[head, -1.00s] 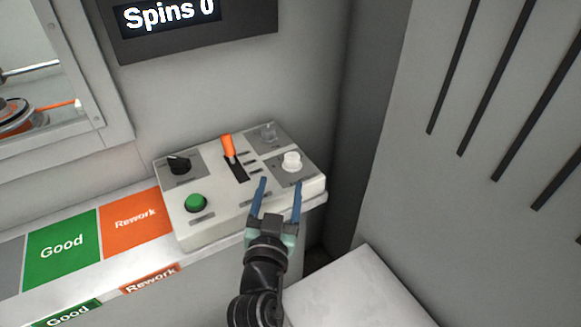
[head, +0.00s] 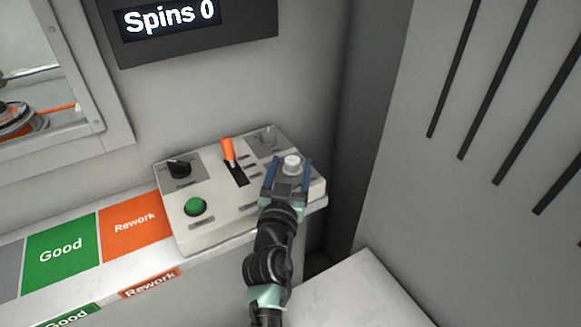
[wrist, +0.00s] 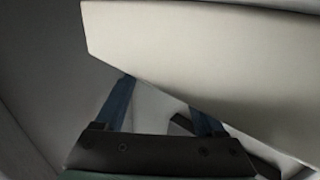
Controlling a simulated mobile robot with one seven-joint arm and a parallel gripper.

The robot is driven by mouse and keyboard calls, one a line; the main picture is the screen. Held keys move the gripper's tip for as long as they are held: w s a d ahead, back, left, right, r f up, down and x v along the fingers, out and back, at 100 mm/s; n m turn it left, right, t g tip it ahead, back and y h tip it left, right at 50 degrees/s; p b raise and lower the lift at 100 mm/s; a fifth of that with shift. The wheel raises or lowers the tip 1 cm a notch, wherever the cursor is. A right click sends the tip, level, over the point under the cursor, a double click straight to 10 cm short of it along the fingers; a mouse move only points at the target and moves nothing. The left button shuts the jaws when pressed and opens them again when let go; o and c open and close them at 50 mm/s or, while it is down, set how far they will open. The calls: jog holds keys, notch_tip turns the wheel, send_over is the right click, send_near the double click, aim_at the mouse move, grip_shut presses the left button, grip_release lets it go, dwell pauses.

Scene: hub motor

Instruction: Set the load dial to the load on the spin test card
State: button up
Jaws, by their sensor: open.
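The control box (head: 220,215) sits on the ledge, with several controls on its top. A white round knob (head: 292,163) stands at its right side; I cannot read its label. A black knob (head: 179,168) is at the left, and a grey knob (head: 268,137) at the back right. My gripper (head: 289,175) is open, its blue fingers on either side of the white knob in the head view; I cannot tell whether they touch it. In the wrist view the blue fingers (wrist: 162,108) run partly behind a pale slab. I see no spin test card.
An orange lever (head: 228,150) and a green button (head: 196,206) are on the box. Left lie a green Good area (head: 62,250) and an orange Rework area (head: 135,224). A display (head: 170,15) above reads Spins 0. A grey slotted panel (head: 480,150) stands at the right.

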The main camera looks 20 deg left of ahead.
grip_shut()
dwell(0.3)
